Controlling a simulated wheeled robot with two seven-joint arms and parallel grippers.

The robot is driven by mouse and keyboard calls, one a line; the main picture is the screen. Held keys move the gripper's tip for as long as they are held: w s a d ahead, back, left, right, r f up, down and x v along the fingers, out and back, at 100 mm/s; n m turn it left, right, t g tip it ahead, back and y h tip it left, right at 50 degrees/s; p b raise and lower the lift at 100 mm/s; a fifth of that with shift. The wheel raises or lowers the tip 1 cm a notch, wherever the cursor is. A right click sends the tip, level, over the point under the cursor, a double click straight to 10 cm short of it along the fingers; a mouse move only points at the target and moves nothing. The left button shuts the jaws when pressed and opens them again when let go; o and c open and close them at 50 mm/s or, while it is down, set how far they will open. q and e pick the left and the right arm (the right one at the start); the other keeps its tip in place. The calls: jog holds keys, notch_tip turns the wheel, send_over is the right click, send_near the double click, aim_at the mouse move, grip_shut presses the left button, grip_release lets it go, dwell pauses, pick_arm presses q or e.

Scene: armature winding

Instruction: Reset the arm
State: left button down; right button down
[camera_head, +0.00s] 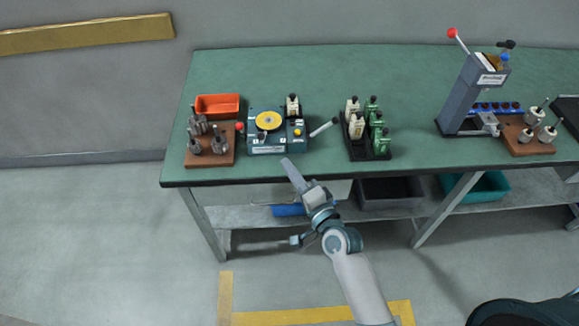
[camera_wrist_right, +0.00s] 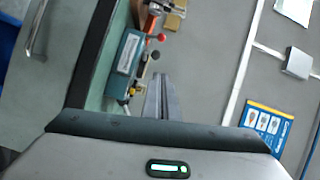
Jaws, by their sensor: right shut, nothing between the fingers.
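My right gripper (camera_head: 291,172) is in the head view at the front edge of the green table (camera_head: 330,70), with its fingers pointing up and to the left. Its fingers are closed together with nothing between them. In the right wrist view the shut fingers (camera_wrist_right: 161,97) point up the picture, beside the blue winding machine (camera_wrist_right: 128,55). My right arm reaches in from the bottom of the head view. My left gripper is in neither view.
The winding machine (camera_head: 267,146) with a yellow disc stands beyond the gripper. A wooden block with grey armatures (camera_head: 222,160) and a red tray (camera_head: 217,98) are to its left.

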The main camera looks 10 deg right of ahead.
dwell(0.3)
jog(key=s+d+f+n+g+h+b, duration=0.1)
jog(key=s+d+f+n+g, duration=0.3)
jog(key=f, duration=0.9)
jog(key=s+a+f+n+g+h, duration=0.1)
jog(key=s+f, duration=0.5)
jog(key=f, duration=0.7)
jog(key=s+d+f+n+g+h+b, duration=0.1)
jog(key=s+d+f+n+g, duration=0.3)
jog(key=f, duration=0.9)
jog(key=s+d+f+n+g+h, duration=0.1)
jog(key=s+d+f+g, duration=0.1)
jog(key=s+f, duration=0.5)
jog(key=s+d+f+n+g+h+b, duration=0.1)
jog(key=s+d+f, duration=0.3)
jog(key=s, duration=1.3)
jog(key=s+d+f+n+g, duration=0.3)
jog(key=s+f, duration=0.6)
jog(key=s, duration=0.4)
jog(key=shift+d+f+g+h, duration=0.3)
jog(key=shift+d+f+h, duration=0.05)
jog(key=shift+f+h, duration=0.05)
